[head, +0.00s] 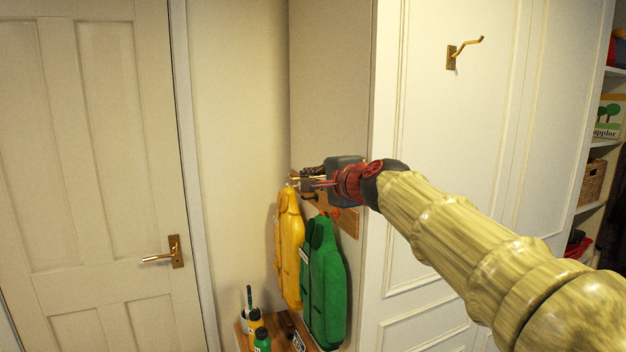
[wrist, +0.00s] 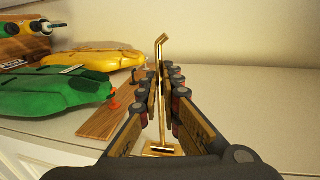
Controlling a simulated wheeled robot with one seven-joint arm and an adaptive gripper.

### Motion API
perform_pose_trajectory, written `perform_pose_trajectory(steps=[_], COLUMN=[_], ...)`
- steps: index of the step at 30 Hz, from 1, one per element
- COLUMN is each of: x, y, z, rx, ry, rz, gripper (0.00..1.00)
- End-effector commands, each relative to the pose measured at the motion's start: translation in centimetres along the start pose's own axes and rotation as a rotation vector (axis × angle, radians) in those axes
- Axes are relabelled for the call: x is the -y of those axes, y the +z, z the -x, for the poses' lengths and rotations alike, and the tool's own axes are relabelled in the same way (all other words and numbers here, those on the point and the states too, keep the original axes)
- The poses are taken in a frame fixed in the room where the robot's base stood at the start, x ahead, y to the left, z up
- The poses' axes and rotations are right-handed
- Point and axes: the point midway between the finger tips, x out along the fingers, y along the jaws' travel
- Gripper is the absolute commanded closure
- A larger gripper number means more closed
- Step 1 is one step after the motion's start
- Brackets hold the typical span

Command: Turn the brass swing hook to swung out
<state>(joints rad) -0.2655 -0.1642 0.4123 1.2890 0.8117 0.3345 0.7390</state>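A brass swing hook (wrist: 161,126) shows in the wrist view, a thin rod with a bent end and a small mounting plate. My gripper (wrist: 161,80) has its fingers on both sides of the rod. Narrow gaps show between the rod and the finger pads, so the fingers look open around it, not clamped. In the head view my gripper (head: 306,182) is at the wall above the hanging coats, and its fingers largely hide this hook. Another brass hook (head: 465,50) sticks out from the white panel at upper right, well away from my gripper.
A yellow coat (head: 290,245) and a green coat (head: 323,280) hang from a wooden rail (head: 348,222) just below my gripper. Bottles (head: 258,335) stand on a low wooden shelf beneath. A door with a brass handle (head: 175,252) is at left. Shelves with a basket (head: 591,182) are at right.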

Motion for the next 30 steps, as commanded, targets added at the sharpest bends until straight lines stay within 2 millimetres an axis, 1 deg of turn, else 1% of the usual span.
perform_pose_trajectory(steps=[1,5,13,17,20,22,30], x=[-0.3,-0.3,-0.1,0.0,0.0,0.0,-0.1], y=[0.0,0.0,0.0,0.0,-0.1,-0.1,-0.1], z=[-0.1,-0.1,0.0,0.6,1.8,3.0,8.3], rx=[0.001,0.001,0.000,0.000,-0.001,-0.001,-0.002], ry=[0.006,0.005,0.002,0.001,0.000,0.000,0.001], rz=[0.000,0.000,0.000,0.000,0.000,-0.001,0.000], gripper=[0.94,0.87,0.87,0.87,0.87,0.87,0.87])
